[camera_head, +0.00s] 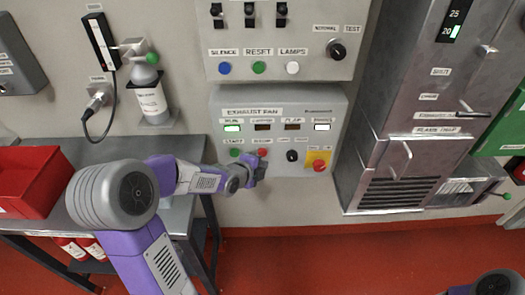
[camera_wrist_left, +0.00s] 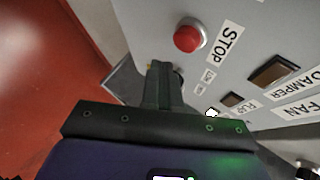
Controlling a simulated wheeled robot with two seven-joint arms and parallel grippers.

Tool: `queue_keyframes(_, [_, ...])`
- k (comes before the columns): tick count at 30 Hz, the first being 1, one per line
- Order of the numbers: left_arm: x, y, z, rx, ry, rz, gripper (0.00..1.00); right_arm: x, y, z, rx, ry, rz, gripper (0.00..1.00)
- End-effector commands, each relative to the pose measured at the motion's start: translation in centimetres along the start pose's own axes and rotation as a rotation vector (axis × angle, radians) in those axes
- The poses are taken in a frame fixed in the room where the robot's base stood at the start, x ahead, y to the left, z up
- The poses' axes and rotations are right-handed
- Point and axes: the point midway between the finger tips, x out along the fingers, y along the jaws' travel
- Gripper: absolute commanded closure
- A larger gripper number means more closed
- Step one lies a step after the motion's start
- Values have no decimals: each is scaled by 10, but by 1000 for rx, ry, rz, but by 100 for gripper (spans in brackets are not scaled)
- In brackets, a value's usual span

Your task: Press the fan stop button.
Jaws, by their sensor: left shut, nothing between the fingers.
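The exhaust fan panel (camera_head: 221,101) is a grey box on the wall. Its red stop button (camera_head: 262,152) sits in the lower row, right of the green start button (camera_head: 235,152). In the left wrist view the red button (camera_wrist_left: 187,38) is beside a STOP label (camera_wrist_left: 226,42). My left gripper (camera_head: 259,172) is at the panel's lower edge, just below the stop button. In the left wrist view its fingers (camera_wrist_left: 163,72) are together and empty, with the button beyond their tips and to the right, apparently apart from them. My right gripper is not in view.
A black knob (camera_head: 292,156) and a red knob on yellow (camera_head: 318,165) are right of the stop button. The RUN lamp (camera_head: 232,128) glows green. A red bin (camera_head: 35,180) stands on the bench at left. A metal cabinet (camera_head: 405,120) stands at right.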

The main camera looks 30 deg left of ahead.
Motion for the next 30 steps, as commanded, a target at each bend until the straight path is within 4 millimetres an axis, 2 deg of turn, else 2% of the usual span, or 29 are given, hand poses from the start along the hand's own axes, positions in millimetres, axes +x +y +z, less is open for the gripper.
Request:
queue_keyframes(8, [11, -6, 8, 1, 0, 2, 100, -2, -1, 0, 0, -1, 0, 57])
queue_keyframes(30, [11, -6, 8, 0, 0, 1, 100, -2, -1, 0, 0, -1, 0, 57])
